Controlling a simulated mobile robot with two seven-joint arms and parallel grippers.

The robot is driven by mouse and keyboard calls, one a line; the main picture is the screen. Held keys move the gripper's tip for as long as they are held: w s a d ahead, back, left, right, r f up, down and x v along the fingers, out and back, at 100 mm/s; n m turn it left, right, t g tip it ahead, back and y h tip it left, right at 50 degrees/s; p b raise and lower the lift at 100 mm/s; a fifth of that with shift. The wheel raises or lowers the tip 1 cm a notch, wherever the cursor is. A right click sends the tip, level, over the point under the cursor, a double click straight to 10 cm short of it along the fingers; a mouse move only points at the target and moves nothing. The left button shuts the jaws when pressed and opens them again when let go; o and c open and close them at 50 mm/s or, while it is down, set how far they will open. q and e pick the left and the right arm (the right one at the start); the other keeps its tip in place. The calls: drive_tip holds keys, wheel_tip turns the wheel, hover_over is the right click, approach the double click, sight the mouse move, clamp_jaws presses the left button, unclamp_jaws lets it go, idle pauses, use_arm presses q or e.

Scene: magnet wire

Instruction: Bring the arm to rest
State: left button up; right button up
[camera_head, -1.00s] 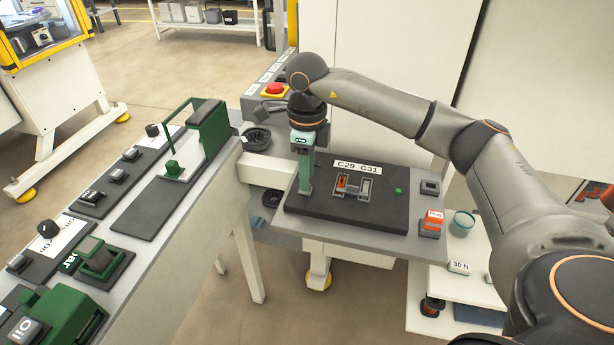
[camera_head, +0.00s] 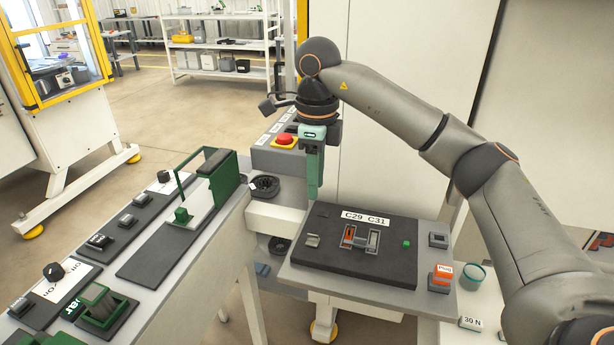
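My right arm (camera_head: 470,160) comes in from the right and reaches over the workstation. My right gripper (camera_head: 314,192) points down, with its green fingers above the rear left edge of the black fixture plate. The fingers look close together, but from this angle I cannot tell whether a gap is between them. No part is visible in them. The black plate (camera_head: 350,272), labelled C29 C31, carries a small grey and orange fixture (camera_head: 361,238) and a green button (camera_head: 406,244). My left gripper is not in view.
A red emergency button (camera_head: 284,139) sits on a grey box behind the gripper. At the left, a bench holds a green frame device (camera_head: 222,172) and several black switches. An orange Plug block (camera_head: 442,272) and a teal cup (camera_head: 473,276) stand at the right. A pale cabinet (camera_head: 400,60) stands behind the arm.

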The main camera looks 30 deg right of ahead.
drive_tip(key=s+a+f+n+g+y+p, duration=0.15)
drive_tip(key=a+f+y, duration=0.25)
drive_tip(key=a, duration=0.6)
drive_tip(key=s+a+f+g+y, duration=0.1)
drive_tip(key=s+a+f+y, duration=0.3)
drive_tip(key=a, duration=0.6)
drive_tip(key=a+r+m+t+y+p, duration=0.2)
drive_tip(key=a+r+m+t+y, duration=0.35)
drive_tip(key=a+m+y, duration=0.55)
drive_tip(key=w+d+f+m+t+h+p, duration=0.1)
drive_tip(key=d+f+m+t+h, duration=0.55)
drive_tip(key=m, duration=0.55)
drive_tip(key=d+f+m+t+h+p, duration=0.1)
drive_tip(key=d+f+m+t+h, duration=0.55)
drive_tip(key=m, duration=0.55)
drive_tip(key=s+d+f+m+g+h, duration=0.2)
drive_tip(key=s+f+m+g, duration=0.1)
drive_tip(key=s+f, duration=0.4)
drive_tip(key=s+d+f+m+g+h, duration=0.1)
drive_tip(key=s+d+f+m+g, duration=0.1)
drive_tip(key=s+f+m, duration=0.3)
drive_tip(key=s+f+g, duration=0.1)
drive_tip(key=s+f, duration=0.2)
drive_tip(key=f, duration=0.3)
drive_tip(key=shift+s+d+m+g+h, duration=0.2)
drive_tip(key=shift+m+g+h, duration=0.15)
drive_tip(key=shift+g+h, duration=0.05)
